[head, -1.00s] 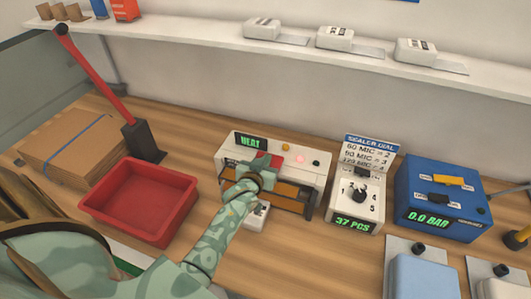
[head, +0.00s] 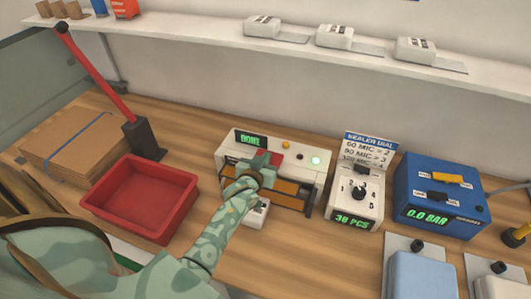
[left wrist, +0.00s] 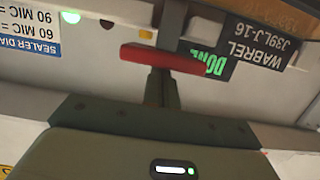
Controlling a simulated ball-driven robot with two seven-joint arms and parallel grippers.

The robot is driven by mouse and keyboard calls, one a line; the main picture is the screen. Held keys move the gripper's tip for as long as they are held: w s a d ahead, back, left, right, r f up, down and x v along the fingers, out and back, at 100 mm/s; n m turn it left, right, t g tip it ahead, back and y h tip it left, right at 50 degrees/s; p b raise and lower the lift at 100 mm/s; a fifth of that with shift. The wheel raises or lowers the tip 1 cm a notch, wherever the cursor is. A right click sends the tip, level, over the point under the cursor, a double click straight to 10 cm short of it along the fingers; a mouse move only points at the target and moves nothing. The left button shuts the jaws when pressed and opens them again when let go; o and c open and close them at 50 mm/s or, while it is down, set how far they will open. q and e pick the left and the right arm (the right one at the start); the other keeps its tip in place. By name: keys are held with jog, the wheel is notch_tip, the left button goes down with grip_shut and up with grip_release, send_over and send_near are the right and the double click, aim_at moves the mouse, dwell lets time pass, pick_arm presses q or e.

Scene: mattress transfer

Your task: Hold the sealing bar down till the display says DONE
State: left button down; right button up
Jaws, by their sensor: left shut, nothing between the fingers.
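The sealer (head: 318,170) is a white box with a small display (head: 251,141) that reads DONE in green. A green lamp (head: 315,160) on it is lit. The sealing bar has a red handle (head: 270,156), which crosses the left wrist view (left wrist: 150,56) in front of my fingers; the DONE display (left wrist: 209,65) shows upside down there. My left gripper (head: 262,165) is shut and empty, its fingertips at the red handle; whether they press on it I cannot tell. My arm hides part of the sealer's front. My right gripper is out of view.
A white pouch (head: 257,214) lies at the sealer's front. A red tray (head: 140,199) stands left, with cardboard (head: 75,145) and a red lever (head: 95,89) behind. The dial box (head: 355,196) reads 38 PCS; a blue machine (head: 438,198) reads 0.0 BAR.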

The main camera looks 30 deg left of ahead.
pick_arm(q)
notch_tip(320, 180, up, 4)
jog(key=p, duration=0.3)
jog(key=p+v, duration=0.1)
jog(key=v, duration=0.9)
